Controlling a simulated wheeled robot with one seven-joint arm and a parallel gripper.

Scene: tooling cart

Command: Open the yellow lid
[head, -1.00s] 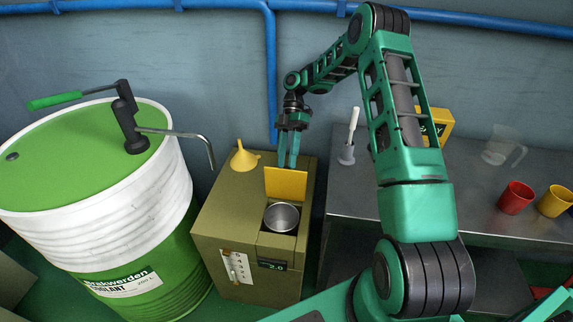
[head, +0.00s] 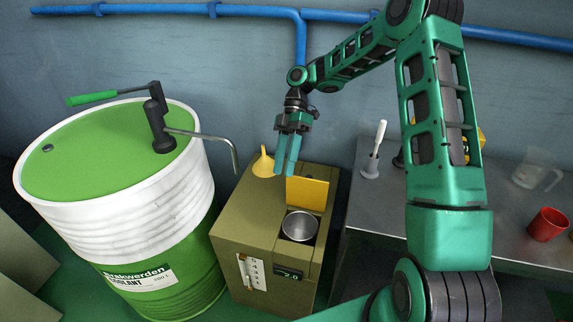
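The yellow lid (head: 308,194) stands raised, close to upright, at the back of a square opening in the top of an olive box (head: 245,222). A round metal cup (head: 299,226) shows in the opening in front of the lid. My gripper (head: 287,167) points down above the box, just left of the lid's upper left corner. Its two teal fingers are empty, with a narrow gap between them. I cannot tell whether they touch the lid.
A metal table (head: 390,215) with a red cup (head: 547,224) is to the right.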

